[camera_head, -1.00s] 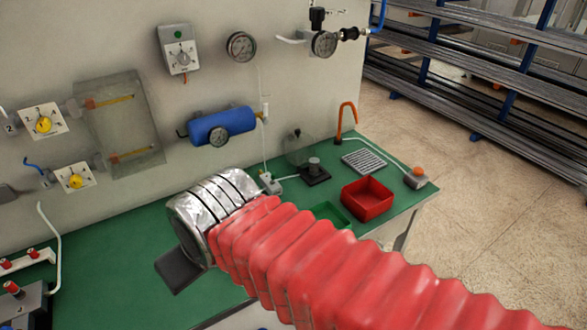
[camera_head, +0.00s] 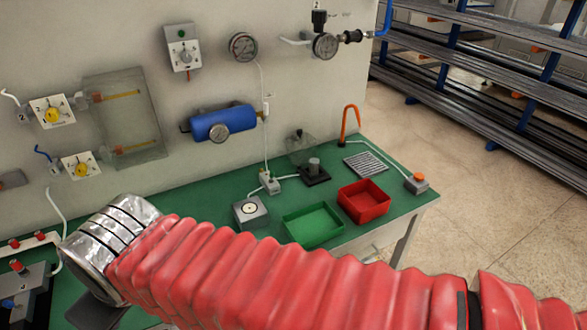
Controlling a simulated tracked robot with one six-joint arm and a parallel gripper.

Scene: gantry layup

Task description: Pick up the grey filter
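I cannot tell for sure which thing is the grey filter. A grey block with a round pale face (camera_head: 250,211) sits on the green bench, left of the green bin. A dark grey cylinder on a black square base (camera_head: 314,170) stands farther back. My arm, in a red bellows sleeve with a silver end, crosses the front. A dark flat part of my gripper (camera_head: 93,316) shows below the silver end at lower left. Its fingers are hidden, so its opening does not show. It is well left of the grey block and the cylinder.
A green bin (camera_head: 314,225) and a red bin (camera_head: 364,203) stand on the bench (camera_head: 205,196). The wall carries a blue tank (camera_head: 222,124) and gauges. Clear green bench lies left of the grey block.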

